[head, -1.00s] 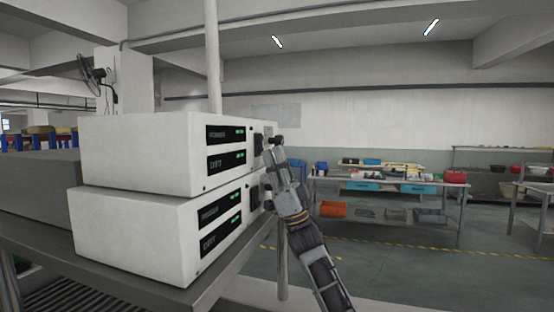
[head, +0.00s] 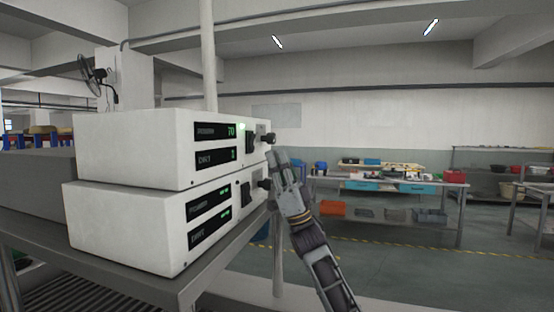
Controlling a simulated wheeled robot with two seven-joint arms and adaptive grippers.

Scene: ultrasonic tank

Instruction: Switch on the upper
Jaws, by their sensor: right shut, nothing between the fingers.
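The upper white control box (head: 130,145) sits on top of the lower white control box (head: 120,225) on a grey metal table. The lower box's displays show small green marks too blurred to read. My right gripper (head: 277,156) is shut and empty, just below and right of the upper knob, in front of the panels' right end. My left gripper is not in view.
The grey table edge (head: 215,275) runs below the boxes. A workbench (head: 390,183) with bins stands behind on the right, and shelves stand farther right. The floor between is clear, with a yellow line.

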